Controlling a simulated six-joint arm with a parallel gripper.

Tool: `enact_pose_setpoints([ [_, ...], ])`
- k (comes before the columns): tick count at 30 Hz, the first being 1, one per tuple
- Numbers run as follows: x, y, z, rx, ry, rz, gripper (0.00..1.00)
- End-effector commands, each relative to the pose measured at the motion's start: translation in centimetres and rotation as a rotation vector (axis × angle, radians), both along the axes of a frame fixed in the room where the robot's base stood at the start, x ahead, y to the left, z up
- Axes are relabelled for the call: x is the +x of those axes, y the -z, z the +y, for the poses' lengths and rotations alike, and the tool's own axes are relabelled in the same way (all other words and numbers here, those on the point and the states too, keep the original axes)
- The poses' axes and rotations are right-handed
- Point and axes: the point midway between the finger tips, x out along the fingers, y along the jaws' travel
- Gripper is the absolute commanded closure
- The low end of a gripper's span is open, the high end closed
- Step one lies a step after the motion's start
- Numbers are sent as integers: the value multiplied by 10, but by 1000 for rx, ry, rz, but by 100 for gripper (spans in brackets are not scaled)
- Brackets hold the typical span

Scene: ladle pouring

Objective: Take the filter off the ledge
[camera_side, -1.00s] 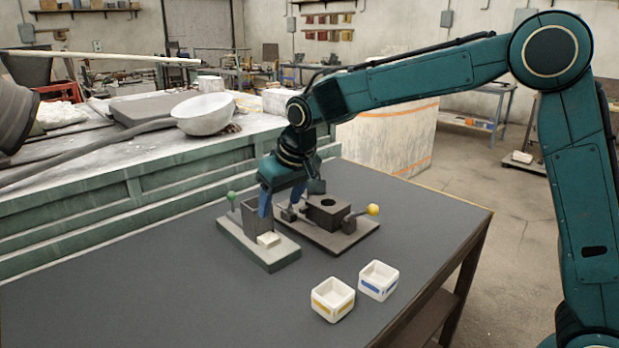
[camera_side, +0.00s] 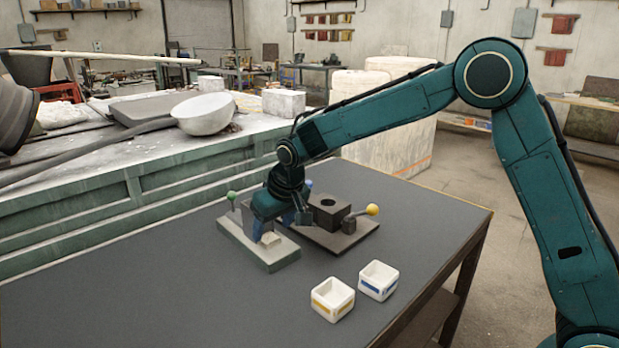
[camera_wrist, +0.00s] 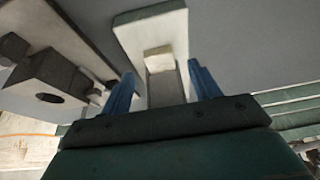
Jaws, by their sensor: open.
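The filter, a small cream block (camera_side: 270,239), sits low at the front of a dark grey upright block on a pale green-grey base (camera_side: 282,262). In the wrist view the filter (camera_wrist: 158,51) is just beyond the upright block (camera_wrist: 165,86), between and slightly past my fingertips. My gripper (camera_side: 262,224) is low over the base. Its blue fingers are open and spread either side of the upright block, as the wrist view of my gripper (camera_wrist: 164,75) shows. I cannot tell whether they touch it.
A dark fixture with a holed block (camera_side: 328,212) and a yellow-knobbed lever (camera_side: 372,209) stands close on the right. A green-knobbed lever (camera_side: 231,196) is at the left. Two white cups, yellow-marked (camera_side: 332,299) and blue-marked (camera_side: 378,281), stand in front. The table's left front is clear.

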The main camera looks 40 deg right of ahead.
Motion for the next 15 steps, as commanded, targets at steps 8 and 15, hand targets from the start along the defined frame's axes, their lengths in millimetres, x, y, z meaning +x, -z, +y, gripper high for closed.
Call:
enact_pose_setpoints([
  [8, 11, 26, 0, 0, 0, 1, 38],
  [15, 12, 28, 0, 1, 0, -1, 38],
])
